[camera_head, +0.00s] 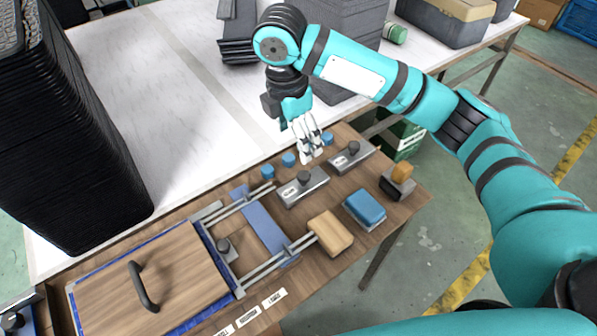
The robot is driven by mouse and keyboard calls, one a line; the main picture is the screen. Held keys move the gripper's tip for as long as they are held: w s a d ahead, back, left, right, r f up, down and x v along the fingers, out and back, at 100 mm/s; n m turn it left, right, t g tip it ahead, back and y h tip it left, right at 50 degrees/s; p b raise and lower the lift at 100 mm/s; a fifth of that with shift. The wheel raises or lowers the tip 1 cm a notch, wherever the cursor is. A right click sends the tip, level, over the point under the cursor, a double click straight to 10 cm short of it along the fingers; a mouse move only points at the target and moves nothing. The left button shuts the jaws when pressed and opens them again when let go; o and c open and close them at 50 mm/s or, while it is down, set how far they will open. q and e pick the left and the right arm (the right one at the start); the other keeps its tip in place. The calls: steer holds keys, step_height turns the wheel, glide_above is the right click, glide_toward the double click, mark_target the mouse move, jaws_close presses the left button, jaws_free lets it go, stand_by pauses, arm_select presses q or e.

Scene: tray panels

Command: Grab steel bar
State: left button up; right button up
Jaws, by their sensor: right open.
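Two grey steel bars with dark knobs lie on the wooden table: the nearer steel bar (301,191) is left of centre, and the farther steel bar (340,161) is up and to its right. My right gripper (312,153) points down near these two bars, with its pale fingers open and nothing seen between them. Its fingertips appear just behind the nearer bar's knob; I cannot tell their exact height above the table. My left gripper is not in view.
Several blue knobs (288,160) stand beside the bars. A tan wooden block (330,233), a blue block (365,208) and a brush-like block (397,183) lie to the front and right. A wooden panel with a black handle (142,285) is at left, below stacked black trays (70,130).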

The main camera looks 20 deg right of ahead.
glide_above(303, 184)
steer(key=f, duration=0.6)
steer(key=shift+a+f, duration=0.3)
steer(key=shift+f, duration=0.1)
step_height(303, 184, down, 3)
steer(key=shift+w+d+f, duration=0.1)
steer(key=shift+d, duration=0.05)
step_height(303, 184, down, 3)
steer(key=shift+d+r, duration=0.1)
steer(key=shift+r, duration=0.05)
steer(key=f, duration=0.3)
steer(key=shift+w+d+f, duration=0.2)
steer(key=shift+f, duration=0.3)
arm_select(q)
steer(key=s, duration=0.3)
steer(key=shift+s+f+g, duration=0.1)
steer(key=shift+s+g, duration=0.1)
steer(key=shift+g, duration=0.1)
arm_select(e)
jaws_close()
